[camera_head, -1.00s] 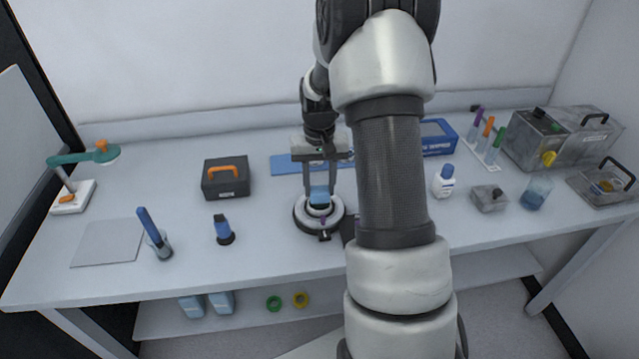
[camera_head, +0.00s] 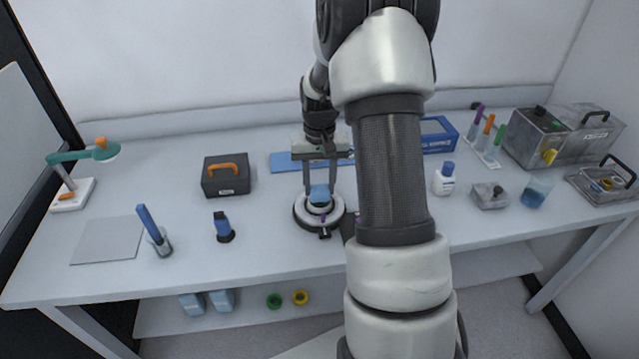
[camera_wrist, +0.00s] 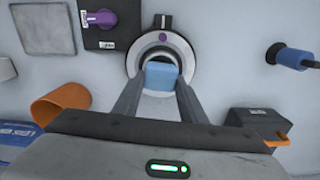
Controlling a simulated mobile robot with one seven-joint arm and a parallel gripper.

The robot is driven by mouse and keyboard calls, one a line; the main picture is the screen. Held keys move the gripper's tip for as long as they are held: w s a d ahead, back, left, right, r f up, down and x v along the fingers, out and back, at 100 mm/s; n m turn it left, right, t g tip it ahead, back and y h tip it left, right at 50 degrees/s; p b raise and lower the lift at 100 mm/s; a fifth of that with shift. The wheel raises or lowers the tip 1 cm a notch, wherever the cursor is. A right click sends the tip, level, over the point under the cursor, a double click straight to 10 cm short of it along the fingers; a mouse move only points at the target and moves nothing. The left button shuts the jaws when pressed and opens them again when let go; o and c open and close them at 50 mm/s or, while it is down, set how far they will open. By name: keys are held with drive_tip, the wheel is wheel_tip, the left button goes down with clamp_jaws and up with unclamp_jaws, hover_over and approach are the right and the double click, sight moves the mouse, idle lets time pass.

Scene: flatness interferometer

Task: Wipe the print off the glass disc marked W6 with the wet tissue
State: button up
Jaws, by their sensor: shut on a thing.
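My gripper (camera_head: 320,186) is shut on a small light-blue folded tissue (camera_head: 319,196). In the wrist view the tissue (camera_wrist: 161,75) sits between the fingertips of my gripper (camera_wrist: 160,88), over the near part of the opening of a round ring-shaped holder (camera_wrist: 184,46). In the head view this holder (camera_head: 301,213) stands on the bench directly under my gripper. The tissue seems to be at the opening's level, but I cannot tell whether it touches glass. The disc's face, the W6 mark and any print cannot be made out.
A black box with a purple lever (camera_wrist: 101,17) stands beside the holder. A white bottle (camera_head: 443,181) is farther right. My arm hides part of the bench.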

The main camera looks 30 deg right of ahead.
drive_tip(key=shift+f, duration=0.35)
drive_tip(key=shift+d, duration=0.1)
drive_tip(key=shift+s+d, duration=0.25)
drive_tip(key=shift+d, duration=0.25)
drive_tip(key=shift+w+a, duration=0.25)
drive_tip(key=shift+a, duration=0.45)
drive_tip(key=shift+a, duration=0.1)
drive_tip(key=shift+w+a, duration=0.2)
drive_tip(key=shift+a, duration=0.3)
drive_tip(key=shift+s+d, duration=0.3)
drive_tip(key=shift+d, duration=0.45)
drive_tip(key=shift+d, duration=0.1)
